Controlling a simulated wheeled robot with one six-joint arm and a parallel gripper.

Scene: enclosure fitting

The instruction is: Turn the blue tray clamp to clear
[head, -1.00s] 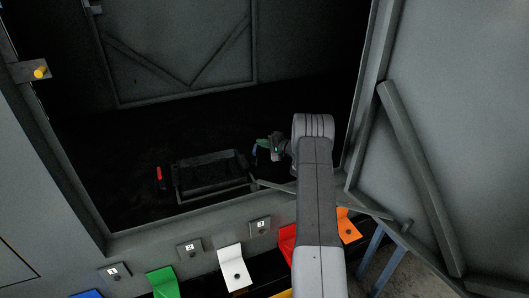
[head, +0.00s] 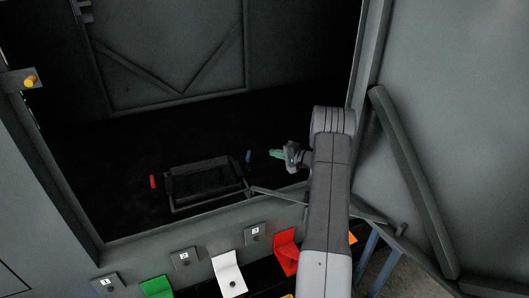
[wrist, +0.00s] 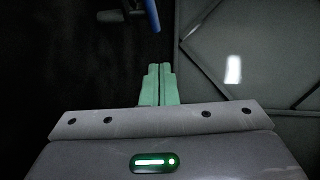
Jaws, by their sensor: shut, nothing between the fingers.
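The blue tray clamp (head: 249,157) stands inside the dark enclosure, just right of the back right part of the black tray (head: 178,205). It also shows at the top of the wrist view (wrist: 152,14), ahead of my fingers and slightly left. My gripper (head: 274,153) is to the right of the blue clamp with a small gap and does not touch it. Its green fingers (wrist: 159,82) are together with nothing between them. A red clamp (head: 153,181) stands at the left side of the tray.
The enclosure's front edge (head: 150,232) runs below the tray. An open door with a diagonal brace (head: 410,180) stands at the right, close to my arm. Green (head: 157,287), white (head: 229,272) and red (head: 286,252) flaps line the front. A yellow knob (head: 30,81) is at left.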

